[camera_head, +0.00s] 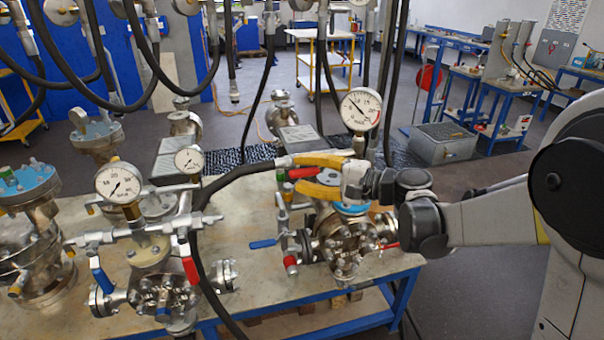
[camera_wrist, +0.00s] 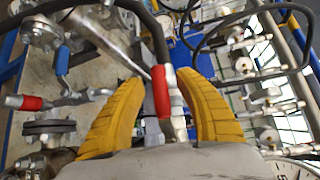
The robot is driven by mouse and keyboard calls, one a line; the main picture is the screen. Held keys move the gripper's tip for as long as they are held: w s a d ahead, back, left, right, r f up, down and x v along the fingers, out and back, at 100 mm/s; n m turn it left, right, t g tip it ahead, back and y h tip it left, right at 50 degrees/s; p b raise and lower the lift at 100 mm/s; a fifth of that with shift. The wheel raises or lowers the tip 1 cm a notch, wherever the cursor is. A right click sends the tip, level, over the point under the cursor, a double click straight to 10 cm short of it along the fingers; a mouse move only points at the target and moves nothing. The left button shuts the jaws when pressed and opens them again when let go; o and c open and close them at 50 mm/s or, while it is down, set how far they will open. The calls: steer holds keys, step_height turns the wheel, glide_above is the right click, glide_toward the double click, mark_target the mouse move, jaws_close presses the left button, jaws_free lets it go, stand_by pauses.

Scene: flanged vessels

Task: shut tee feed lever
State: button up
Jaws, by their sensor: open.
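A red-sleeved lever (camera_head: 302,173) sits on the pipework beside a black hose, above the right-hand vessel (camera_head: 345,240). I cannot tell for sure that it is the tee feed lever; no label is readable. My gripper (camera_head: 298,172) has its two yellow fingers apart, one above and one below this lever in the head view. In the wrist view the red lever (camera_wrist: 161,92) lies between the spread fingers of my gripper (camera_wrist: 160,78), with gaps on both sides. The lever's pivot is partly hidden by the gripper body.
A blue lever (camera_head: 264,243) and a red handle (camera_head: 291,262) stick out left of the right-hand vessel. A pressure gauge (camera_head: 361,110) stands behind my gripper. A black hose (camera_head: 210,205) loops across the bench (camera_head: 245,295). A left vessel carries another red lever (camera_head: 190,270).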

jaws_close()
steer(key=w+d+f+n+t+h+p, duration=0.1)
steer(key=w+d+f+n+h+p, duration=0.1)
steer(key=d+f+n+h, duration=0.5)
steer(key=shift+f+n+h+p, duration=0.2)
steer(key=shift+n+h+p, duration=0.35)
steer(key=shift+h, duration=2.85)
steer(key=shift+d, duration=0.1)
jaws_free()
steer(key=shift+w, duration=0.1)
